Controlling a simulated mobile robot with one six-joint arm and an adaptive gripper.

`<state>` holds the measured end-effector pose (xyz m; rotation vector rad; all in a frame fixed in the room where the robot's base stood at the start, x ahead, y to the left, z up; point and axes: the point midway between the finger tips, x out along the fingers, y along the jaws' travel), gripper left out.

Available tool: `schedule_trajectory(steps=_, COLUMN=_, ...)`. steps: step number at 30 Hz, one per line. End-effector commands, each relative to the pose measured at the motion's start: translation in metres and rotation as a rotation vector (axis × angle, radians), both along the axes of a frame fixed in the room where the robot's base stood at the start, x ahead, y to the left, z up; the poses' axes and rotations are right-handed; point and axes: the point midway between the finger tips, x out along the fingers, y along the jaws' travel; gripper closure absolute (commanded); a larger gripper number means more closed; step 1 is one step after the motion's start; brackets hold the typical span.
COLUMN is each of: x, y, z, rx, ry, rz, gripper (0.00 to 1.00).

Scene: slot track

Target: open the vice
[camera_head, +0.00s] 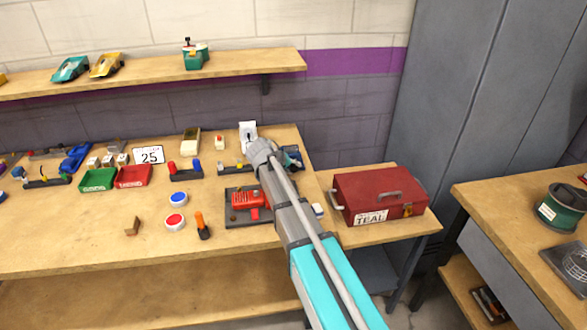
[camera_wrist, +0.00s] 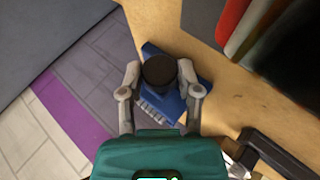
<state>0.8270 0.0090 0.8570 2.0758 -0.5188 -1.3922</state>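A dark blue body with a round black knob (camera_wrist: 159,72) on it lies below my gripper in the wrist view. The blue body (camera_wrist: 158,105) has a pale ridged edge and may be the vice. My gripper (camera_wrist: 159,68) is open, one finger on each side of the knob, with small gaps showing. In the head view my arm hides most of it; a dark blue part (camera_head: 293,157) shows at the bench's back right. A red device (camera_head: 247,202) on a dark plate stands in front, partly behind my arm. I cannot tell for sure which one is the vice.
The wooden bench (camera_head: 90,225) holds several small parts and bins on the left. A red toolbox (camera_head: 377,197) marked TEAL stands to the right. A shelf (camera_head: 150,76) runs along the wall behind. A black bar (camera_wrist: 280,155) lies close to my gripper at lower right.

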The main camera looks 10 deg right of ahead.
Motion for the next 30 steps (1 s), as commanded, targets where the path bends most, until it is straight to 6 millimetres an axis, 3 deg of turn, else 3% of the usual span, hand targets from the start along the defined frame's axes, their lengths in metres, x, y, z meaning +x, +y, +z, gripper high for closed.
schedule_trajectory(steps=1, x=0.0, y=0.0, z=0.0, rx=0.0, ry=0.0, rz=0.0, gripper=0.44)
schedule_trajectory(steps=5, x=0.0, y=0.0, z=0.0, rx=0.0, ry=-0.001, rz=0.001, gripper=0.22)
schedule_trajectory(steps=20, x=0.001, y=0.0, z=0.004, rx=0.0, ry=-0.002, rz=0.002, gripper=0.22)
schedule_trajectory(steps=30, x=0.001, y=0.0, z=0.028, rx=0.0, ry=-0.002, rz=0.002, gripper=0.22)
